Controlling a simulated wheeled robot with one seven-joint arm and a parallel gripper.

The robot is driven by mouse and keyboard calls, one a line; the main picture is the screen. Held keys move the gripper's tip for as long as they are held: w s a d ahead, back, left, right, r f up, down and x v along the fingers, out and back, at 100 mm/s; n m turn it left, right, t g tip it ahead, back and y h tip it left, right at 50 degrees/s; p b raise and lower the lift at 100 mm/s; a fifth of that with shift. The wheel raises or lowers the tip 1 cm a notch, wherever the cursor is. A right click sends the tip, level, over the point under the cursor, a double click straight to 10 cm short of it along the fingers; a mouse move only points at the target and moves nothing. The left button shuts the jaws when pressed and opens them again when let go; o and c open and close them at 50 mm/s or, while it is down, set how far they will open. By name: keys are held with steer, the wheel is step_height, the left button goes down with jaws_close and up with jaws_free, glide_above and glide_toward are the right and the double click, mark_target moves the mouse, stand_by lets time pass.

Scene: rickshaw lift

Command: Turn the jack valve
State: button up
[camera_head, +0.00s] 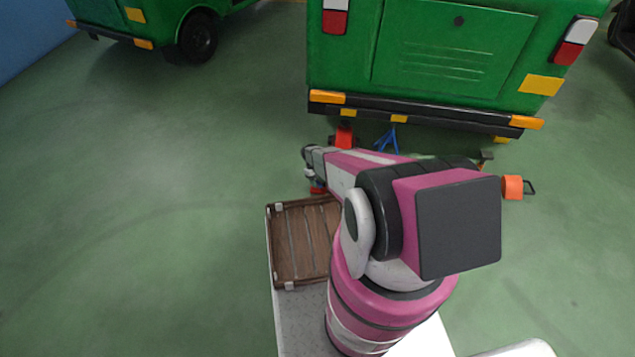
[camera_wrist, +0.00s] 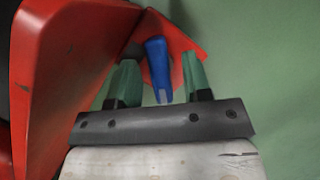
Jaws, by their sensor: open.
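In the wrist view, the blue jack valve (camera_wrist: 157,62) sticks out from the red jack body (camera_wrist: 72,75), with a notched near end. My gripper (camera_wrist: 160,70) is open, with one green finger on each side of the valve. Gaps show between the valve and both fingers; contact cannot be told. In the head view, a red piece (camera_head: 344,137), apparently part of the jack, shows below the green rickshaw's rear bumper. My arm hides most of the jack there, along with the valve and fingers.
The green rickshaw (camera_head: 450,60) stands just beyond my arm. A blue stand (camera_head: 387,141) is under its bumper, and an orange item (camera_head: 512,187) is on the floor at right. A brown slatted crate (camera_head: 303,240) sits beside my arm. The floor at left is clear.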

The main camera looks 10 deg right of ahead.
jaws_close()
steer(key=shift+n, duration=0.3)
steer(key=n+t+h, duration=0.1)
steer(key=n, duration=0.2)
steer(key=shift+s, duration=0.1)
steer(key=shift+a+n+t+h, duration=0.1)
steer(key=shift+n+t+h, duration=0.2)
steer(key=shift+n, duration=0.85)
steer(key=shift+n+t+h, duration=0.2)
steer(key=shift+n+t, duration=0.2)
steer(key=shift+n, duration=0.75)
jaws_free()
